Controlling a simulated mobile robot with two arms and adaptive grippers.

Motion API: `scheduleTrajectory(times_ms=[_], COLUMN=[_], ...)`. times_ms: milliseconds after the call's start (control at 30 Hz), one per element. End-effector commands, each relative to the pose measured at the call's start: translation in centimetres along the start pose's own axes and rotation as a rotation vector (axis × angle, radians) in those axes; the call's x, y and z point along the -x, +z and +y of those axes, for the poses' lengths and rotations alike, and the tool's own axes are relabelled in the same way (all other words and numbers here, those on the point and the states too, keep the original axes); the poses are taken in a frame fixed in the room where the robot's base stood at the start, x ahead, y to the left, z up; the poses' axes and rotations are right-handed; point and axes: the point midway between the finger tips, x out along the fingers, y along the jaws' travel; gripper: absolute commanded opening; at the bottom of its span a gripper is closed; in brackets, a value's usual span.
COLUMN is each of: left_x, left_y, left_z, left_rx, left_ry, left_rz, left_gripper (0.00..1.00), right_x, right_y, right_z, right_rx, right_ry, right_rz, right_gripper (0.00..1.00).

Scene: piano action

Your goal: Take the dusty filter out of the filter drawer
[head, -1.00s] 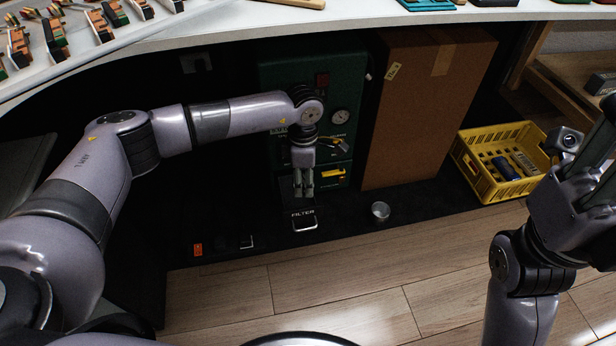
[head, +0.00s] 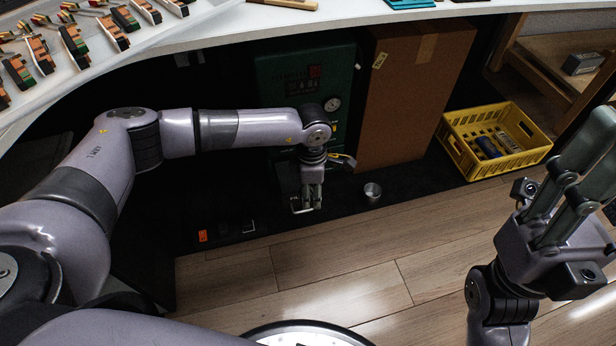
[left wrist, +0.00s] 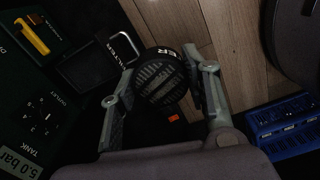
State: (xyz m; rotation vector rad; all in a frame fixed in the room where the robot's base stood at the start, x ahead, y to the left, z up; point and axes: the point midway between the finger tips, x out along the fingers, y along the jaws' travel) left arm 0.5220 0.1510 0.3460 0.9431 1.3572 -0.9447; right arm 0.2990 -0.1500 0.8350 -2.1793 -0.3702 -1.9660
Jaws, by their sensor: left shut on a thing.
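My left gripper (head: 309,204) is low in front of the green unit (head: 300,85), at the filter drawer. In the left wrist view its fingers (left wrist: 160,65) are shut on a dark, round, ribbed thing, the filter (left wrist: 160,82). Lettering ending in "ER" shows just past it. The drawer's pale handle (left wrist: 115,47) and part of its "FILTER" label show beside the left finger. In the head view the fingers hide the filter. My right gripper (head: 580,170) is at the right, fingers upward, away from the drawer; whether it is open is unclear.
A cardboard box (head: 410,95) stands right of the unit. A small metal cup (head: 373,192) is on the dark mat near my left gripper. A yellow crate (head: 462,163) with several items is farther right. The white worktop (head: 225,25) overhangs above. The wooden floor (head: 330,270) is clear.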

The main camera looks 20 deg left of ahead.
Motion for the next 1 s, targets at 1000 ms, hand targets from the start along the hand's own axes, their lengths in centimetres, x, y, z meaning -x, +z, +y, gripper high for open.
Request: scheduleTrajectory(times_ms=[1000], left_x=[0.0], left_y=[1.3], left_z=[-5.3], left_rx=[-0.001], left_ry=[0.001], left_rz=[0.0], left_gripper=[0.18], right_x=[1.3], right_y=[-0.3], right_z=[0.0], right_rx=[-0.01], right_ry=[0.028], right_rz=[-0.075], right_gripper=[0.4])
